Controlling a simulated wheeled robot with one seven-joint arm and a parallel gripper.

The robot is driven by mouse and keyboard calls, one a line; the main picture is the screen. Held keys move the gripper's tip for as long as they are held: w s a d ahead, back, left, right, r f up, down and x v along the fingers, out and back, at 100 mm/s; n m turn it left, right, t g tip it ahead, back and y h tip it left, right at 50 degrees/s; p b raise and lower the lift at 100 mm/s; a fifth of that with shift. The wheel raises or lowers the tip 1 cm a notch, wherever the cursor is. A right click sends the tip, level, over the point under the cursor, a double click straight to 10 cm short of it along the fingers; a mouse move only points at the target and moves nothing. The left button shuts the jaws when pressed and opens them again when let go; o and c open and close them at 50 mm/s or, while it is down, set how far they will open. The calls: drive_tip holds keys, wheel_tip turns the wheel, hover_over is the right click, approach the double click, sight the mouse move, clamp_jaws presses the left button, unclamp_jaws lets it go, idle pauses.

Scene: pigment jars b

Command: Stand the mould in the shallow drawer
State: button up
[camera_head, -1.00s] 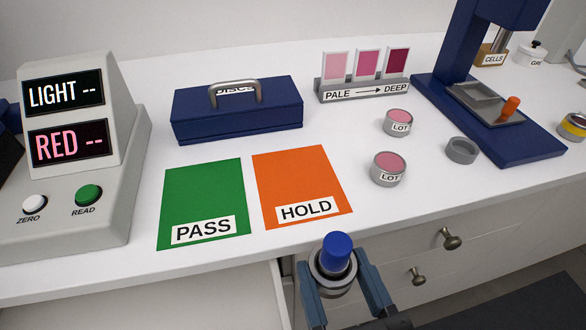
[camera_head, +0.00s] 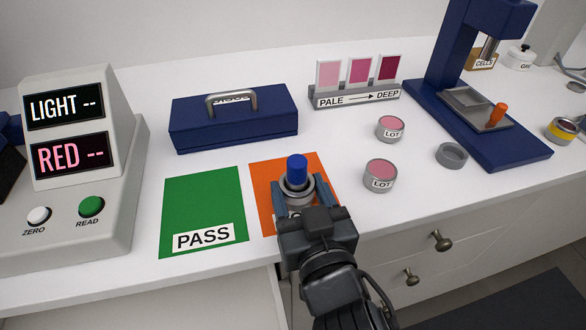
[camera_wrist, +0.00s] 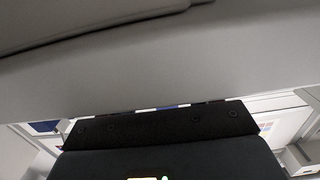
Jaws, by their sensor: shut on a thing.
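The mould (camera_head: 296,187), a grey metal cylinder with a blue plunger standing up from it, is upright in my gripper (camera_head: 297,204). In the head view my gripper is shut on its body, over the orange HOLD card. Whether the mould's base touches the card or hangs above it cannot be told. An open drawer (camera_head: 190,302) seems to show below the counter's front edge at lower left, cut off by the frame. Its inside is mostly out of view. The wrist view is mostly filled by a close grey surface and a dark part of my gripper.
The green PASS card (camera_head: 203,205) lies left of the HOLD card (camera_head: 262,180). Two LOT jars (camera_head: 380,177) and an empty grey ring (camera_head: 451,155) stand to the right.

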drive_tip(key=shift+r+p+x, duration=0.15)
drive_tip(key=shift+p+x, duration=0.1)
drive_tip(key=shift+x, duration=0.75)
drive_tip(key=shift+r+p+x, duration=0.2)
drive_tip(key=shift+p+x, duration=0.05)
drive_tip(key=shift+x, duration=0.7)
drive_tip(key=shift+f, duration=0.15)
drive_tip(key=shift+f+b, duration=0.15)
drive_tip(key=shift+b, duration=0.15)
drive_tip(key=o, duration=1.2)
